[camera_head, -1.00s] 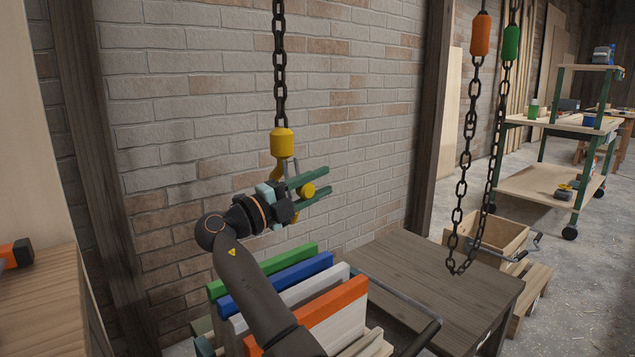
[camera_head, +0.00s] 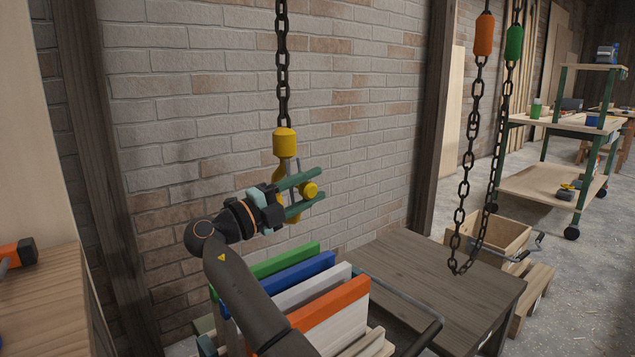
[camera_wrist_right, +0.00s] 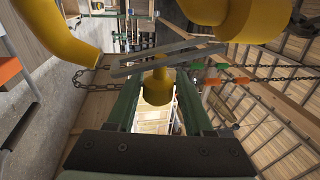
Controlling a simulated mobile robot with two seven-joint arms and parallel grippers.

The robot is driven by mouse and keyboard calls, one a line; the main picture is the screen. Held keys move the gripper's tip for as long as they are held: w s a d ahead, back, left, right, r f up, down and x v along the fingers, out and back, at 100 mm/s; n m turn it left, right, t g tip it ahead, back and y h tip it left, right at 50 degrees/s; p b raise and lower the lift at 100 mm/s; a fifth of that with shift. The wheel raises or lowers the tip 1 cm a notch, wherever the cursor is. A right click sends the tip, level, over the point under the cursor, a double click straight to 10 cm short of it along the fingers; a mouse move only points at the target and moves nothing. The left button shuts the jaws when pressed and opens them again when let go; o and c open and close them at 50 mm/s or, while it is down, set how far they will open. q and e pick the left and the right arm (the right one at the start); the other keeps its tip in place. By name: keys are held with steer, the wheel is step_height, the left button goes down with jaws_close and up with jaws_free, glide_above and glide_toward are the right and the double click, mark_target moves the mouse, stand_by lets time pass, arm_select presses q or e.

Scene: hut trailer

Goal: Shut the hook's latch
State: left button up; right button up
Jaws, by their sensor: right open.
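The yellow hook (camera_head: 285,142) hangs from a dark chain in front of the brick wall. Its curved body fills the top of the right wrist view (camera_wrist_right: 60,30). The latch shows there as grey bars (camera_wrist_right: 165,55) with a yellow knob (camera_wrist_right: 157,88). The knob also shows in the head view (camera_head: 309,190). My right gripper (camera_head: 322,183) is open, with its green fingers on either side of the knob. I cannot tell whether either finger touches it, or whether the latch meets the hook's tip. My left gripper is not in view.
Coloured boards (camera_head: 300,290) stand upright in a rack under my right arm. A dark wooden table (camera_head: 410,275) is to their right. A chain loop (camera_head: 470,190) with orange and green ends hangs over it. A shelf cart (camera_head: 545,185) stands further back.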

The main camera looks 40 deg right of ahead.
steer(key=p+v, duration=0.1)
steer(key=v, duration=0.9)
steer(key=shift+a, duration=0.25)
steer(key=shift+w+r, duration=0.1)
